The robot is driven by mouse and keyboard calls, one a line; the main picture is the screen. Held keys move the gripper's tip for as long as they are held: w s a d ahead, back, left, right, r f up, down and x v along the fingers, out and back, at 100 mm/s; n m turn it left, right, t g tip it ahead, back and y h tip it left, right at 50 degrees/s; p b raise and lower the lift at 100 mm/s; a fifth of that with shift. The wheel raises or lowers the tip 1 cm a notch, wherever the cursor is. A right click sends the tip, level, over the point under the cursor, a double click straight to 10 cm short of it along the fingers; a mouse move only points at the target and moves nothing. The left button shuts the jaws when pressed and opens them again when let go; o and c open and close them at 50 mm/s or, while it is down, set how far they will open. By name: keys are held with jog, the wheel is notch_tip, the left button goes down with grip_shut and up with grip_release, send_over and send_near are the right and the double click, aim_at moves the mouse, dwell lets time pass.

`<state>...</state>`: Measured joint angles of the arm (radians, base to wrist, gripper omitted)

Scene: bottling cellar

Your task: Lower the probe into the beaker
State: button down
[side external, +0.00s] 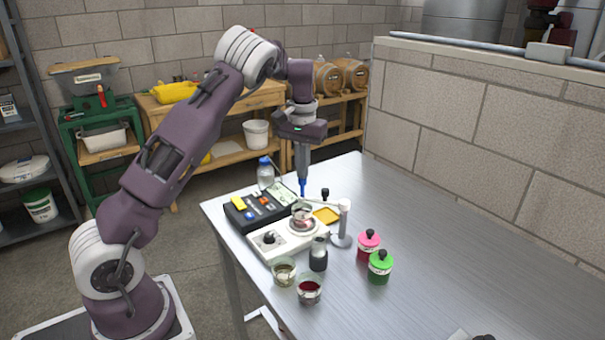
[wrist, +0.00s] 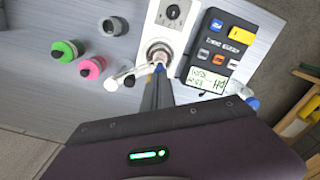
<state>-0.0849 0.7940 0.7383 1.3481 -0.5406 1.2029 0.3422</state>
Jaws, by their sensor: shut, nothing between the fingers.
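A glass beaker (side external: 302,217) stands on the round plate of a white stirrer (side external: 275,241); it also shows in the wrist view (wrist: 158,54). A stand with a white post (side external: 343,215) holds a pale arm (side external: 320,201) that reaches left toward the beaker. In the wrist view this arm (wrist: 128,73) ends near my fingertips. I cannot make out the probe itself clearly. My gripper (side external: 302,188) points down, shut and empty, with blue fingertips just above and behind the beaker. In the wrist view the fingertips (wrist: 158,68) overlap the beaker's edge; contact cannot be told.
A dark meter (side external: 260,208) lies left of the beaker, with a blue-capped bottle (side external: 265,172) behind. Pink (side external: 368,246) and green (side external: 380,267) jars stand right. The table's right side is mostly clear.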

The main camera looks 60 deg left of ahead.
jog(key=shift+f, duration=1.55)
jog(key=shift+r, duration=3.05)
jog(key=s+d+r+m+t+h, duration=0.1)
jog(key=s+d+r+m+t, duration=0.15)
jog(key=s+d+r, duration=1.25)
jog(key=s+d+f+m+t, duration=0.1)
jog(key=s+d+f, duration=0.2)
jog(key=s, duration=0.4)
jog(key=s+d+f+m+t+y, duration=0.1)
jog(key=s+d+f+m+t, duration=0.1)
jog(key=s, duration=0.6)
jog(key=d+f, duration=0.1)
jog(key=d, duration=0.1)
jog(key=shift+s+d, duration=0.2)
jog(key=shift+d, duration=0.1)
